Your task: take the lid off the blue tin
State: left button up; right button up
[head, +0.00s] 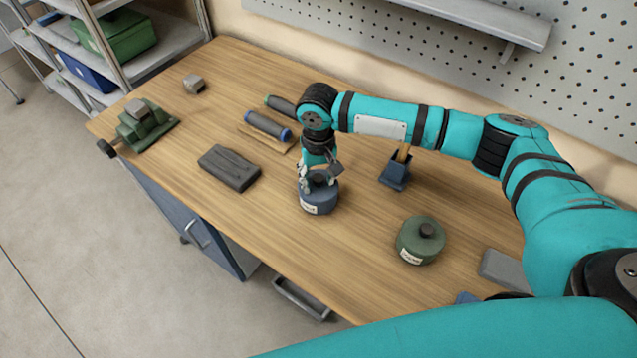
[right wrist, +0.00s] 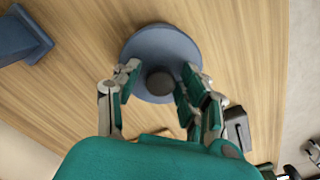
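The blue tin (head: 318,203) stands upright on the workbench, with a white label on its front and its lid on top. From above, the round blue lid with a dark knob (right wrist: 160,82) fills the upper middle of the right wrist view. My right gripper (head: 320,177) points down at the lid. In the right wrist view its fingers (right wrist: 157,85) are spread on both sides of the knob, with a gap showing at the left finger. The right finger is close to the knob; whether it touches cannot be told. My left gripper is not in view.
A green tin (head: 420,243) with a knob stands to the right on the workbench (head: 350,265). A blue holder (head: 395,172) stands behind right. A dark grey block (head: 229,168) and a blue-ended roller (head: 267,125) lie left. A green vise (head: 143,128) sits at the far left edge.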

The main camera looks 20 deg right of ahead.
jog(key=shift+s+f, duration=0.2)
jog(key=shift+f, duration=0.1)
grip_shut()
jog(key=shift+r, duration=0.1)
